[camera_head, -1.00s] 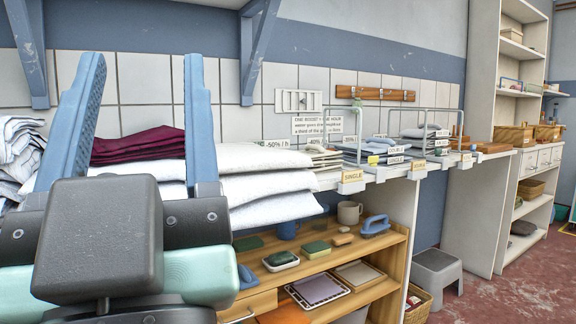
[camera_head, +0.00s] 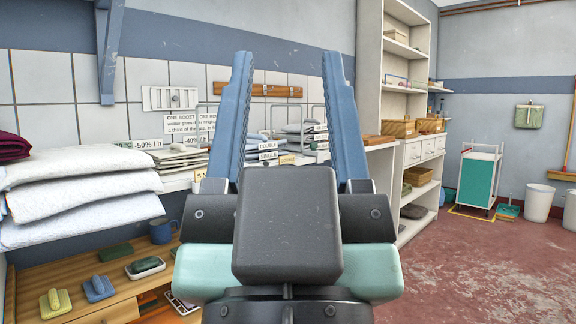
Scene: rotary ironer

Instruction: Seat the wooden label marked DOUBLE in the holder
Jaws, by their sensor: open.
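My gripper (camera_head: 288,58) is open and empty, its two blue fingers upright in the middle of the view, in front of the shelf. Between the fingers, a white card reading DOUBLE (camera_head: 268,145) and one reading SINGLE (camera_head: 268,155) show on a stack of folded linen. A small yellowish wooden label (camera_head: 288,160) shows on the shelf edge just below; its lettering is too small to read. Another wooden label starting with SIN (camera_head: 201,175) is partly hidden by the left finger. I cannot pick out a wooden label marked DOUBLE or an empty holder.
White folded linen (camera_head: 80,185) is piled at left. Below it a wooden cabinet (camera_head: 100,300) bears brushes and a blue mug (camera_head: 163,232). A tall white shelf unit (camera_head: 370,60) stands right of my gripper. The red floor (camera_head: 480,270) is open at right.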

